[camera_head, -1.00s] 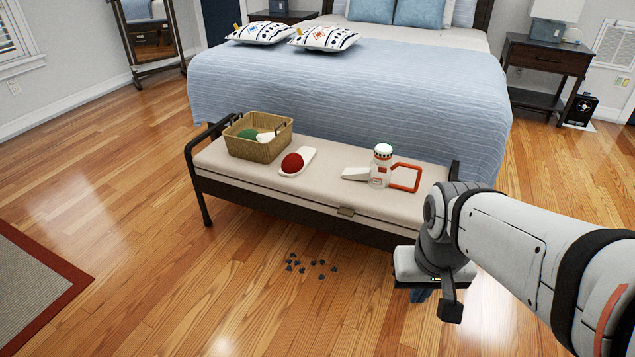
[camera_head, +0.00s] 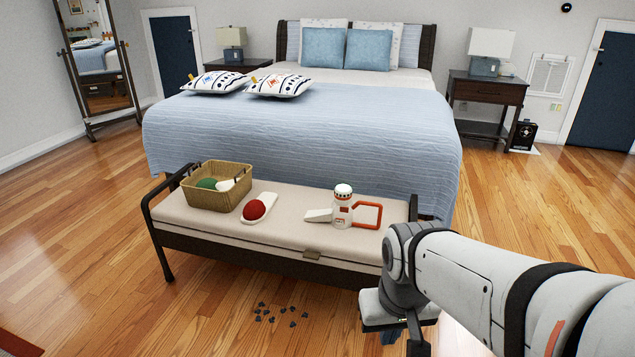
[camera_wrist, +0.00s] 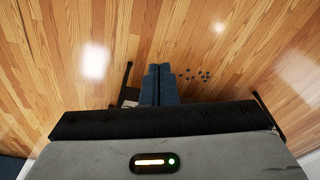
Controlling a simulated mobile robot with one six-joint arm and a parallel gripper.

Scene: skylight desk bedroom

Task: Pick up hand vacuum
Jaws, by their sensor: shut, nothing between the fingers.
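The hand vacuum (camera_head: 343,214) is white with an orange-red looped handle on its right and a white nozzle pointing left. It stands on the right part of the beige bench (camera_head: 285,228) in the head view. My gripper (camera_head: 390,334) hangs low in front of the bench's right end, apart from the vacuum. Its blue fingers are partly hidden by my own arm in the head view. In the wrist view the fingers (camera_wrist: 159,70) are together and empty, pointing toward the wood floor. The vacuum cannot be made out in the wrist view.
Dark bits (camera_head: 275,314) lie on the floor in front. The bed (camera_head: 300,140) stands behind the bench. Floor at left is open.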

